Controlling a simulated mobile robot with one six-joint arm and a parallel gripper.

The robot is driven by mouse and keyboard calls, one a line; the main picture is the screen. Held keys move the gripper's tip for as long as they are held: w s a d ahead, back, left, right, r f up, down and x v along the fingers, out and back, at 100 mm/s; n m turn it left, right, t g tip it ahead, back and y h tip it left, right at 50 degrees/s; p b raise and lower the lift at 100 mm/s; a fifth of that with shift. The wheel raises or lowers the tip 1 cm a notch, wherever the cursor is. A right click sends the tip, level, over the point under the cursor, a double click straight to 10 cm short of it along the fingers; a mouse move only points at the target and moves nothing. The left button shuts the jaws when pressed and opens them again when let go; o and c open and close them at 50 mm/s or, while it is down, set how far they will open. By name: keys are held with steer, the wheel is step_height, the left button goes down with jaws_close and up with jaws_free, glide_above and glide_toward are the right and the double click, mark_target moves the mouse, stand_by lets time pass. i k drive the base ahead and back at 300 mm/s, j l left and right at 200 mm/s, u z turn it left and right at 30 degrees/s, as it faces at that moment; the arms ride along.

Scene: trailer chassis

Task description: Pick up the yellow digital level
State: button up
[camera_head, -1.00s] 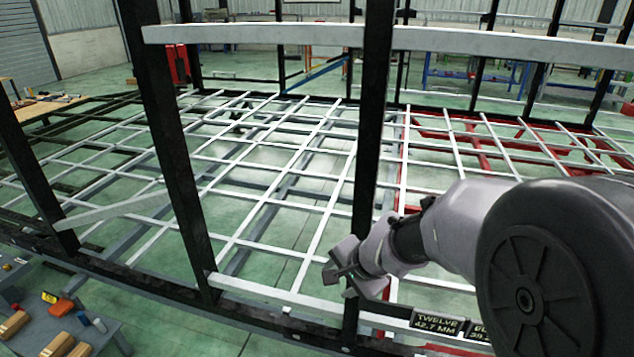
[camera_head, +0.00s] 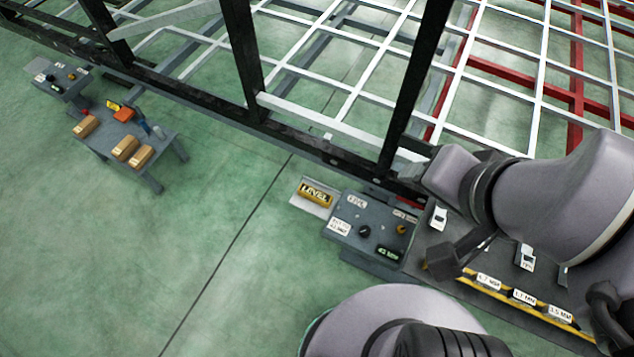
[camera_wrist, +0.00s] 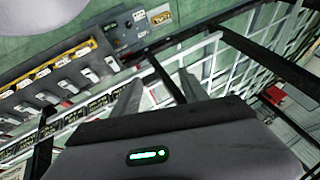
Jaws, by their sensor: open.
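The yellow digital level (camera_head: 315,195), marked LEVEL, lies on a pale plate at the left end of a small grey bench (camera_head: 352,232) in the head view. In the wrist view the yellow level (camera_wrist: 161,18) is small, near the top centre, on the bench beyond my fingers. My gripper (camera_wrist: 160,80) is open and empty, its two grey fingers apart and pointing toward the chassis frame. It is well away from the level and touches nothing that I can see. In the head view my arm enters from the right; the fingers are hard to make out there.
The bench also holds a dark knob, a yellow knob and white labels. A longer rack (camera_head: 490,290) with labelled slots adjoins it on the right. Black chassis posts (camera_head: 415,85) stand behind. Another grey table (camera_head: 125,140) with wooden blocks is at left. The green floor between is clear.

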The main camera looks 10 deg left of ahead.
mark_target(310, 193)
steer(key=i+j+z, duration=0.3)
steer(key=j, duration=1)
steer(key=j+z, duration=0.3)
steer(key=j, duration=1)
steer(key=i, duration=0.5)
